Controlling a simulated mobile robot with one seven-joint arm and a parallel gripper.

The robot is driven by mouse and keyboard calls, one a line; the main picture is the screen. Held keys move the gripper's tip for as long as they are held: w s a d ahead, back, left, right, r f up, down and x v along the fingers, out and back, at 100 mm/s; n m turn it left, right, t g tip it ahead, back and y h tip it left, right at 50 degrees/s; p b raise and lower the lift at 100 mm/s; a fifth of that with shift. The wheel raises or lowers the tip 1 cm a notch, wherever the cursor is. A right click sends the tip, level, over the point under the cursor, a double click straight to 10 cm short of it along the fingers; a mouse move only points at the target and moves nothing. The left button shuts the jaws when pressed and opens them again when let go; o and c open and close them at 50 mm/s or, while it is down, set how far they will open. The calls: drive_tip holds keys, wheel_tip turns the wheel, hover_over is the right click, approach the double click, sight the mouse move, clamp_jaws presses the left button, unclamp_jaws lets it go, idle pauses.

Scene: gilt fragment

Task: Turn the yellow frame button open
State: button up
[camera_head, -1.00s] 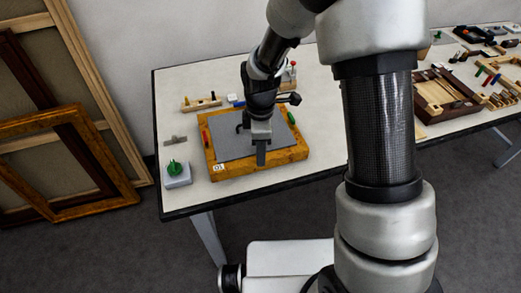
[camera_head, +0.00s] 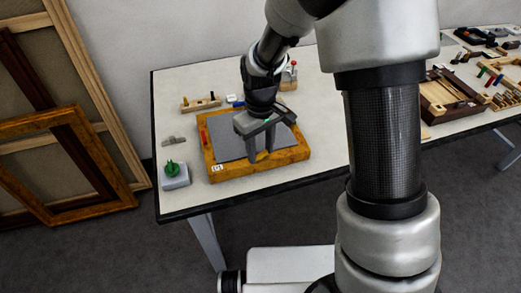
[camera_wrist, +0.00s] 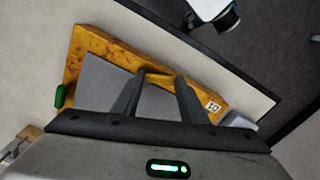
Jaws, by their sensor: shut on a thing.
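A wooden frame (camera_head: 225,174) with a mottled golden-yellow face and a grey backing panel (camera_head: 229,145) lies flat on the table. A red button (camera_head: 203,136) sits on its left bar; a green button (camera_wrist: 61,97) shows at the frame's edge in the wrist view. My gripper (camera_head: 261,159) points down at the frame's near bar, its fingers a little apart and shut on the yellow button. The fingertips also show in the wrist view (camera_wrist: 160,76). The yellow button is hidden at the fingertips, so I cannot see its angle.
A grey block with a green knob (camera_head: 174,169) stands left of the frame, near the table's front edge. A small metal piece (camera_head: 174,141) lies behind it. A wooden rack (camera_head: 201,104) is at the back. The white table (camera_head: 320,135) is bare right of the frame.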

sight(261, 154)
drive_tip(key=shift+m, duration=2)
drive_tip(key=o, duration=1)
drive_tip(key=shift+o, duration=0.2)
wheel_tip(261, 154, up, 18)
drive_tip(key=shift+f+p, duration=0.25)
drive_tip(key=shift+p, duration=0.15)
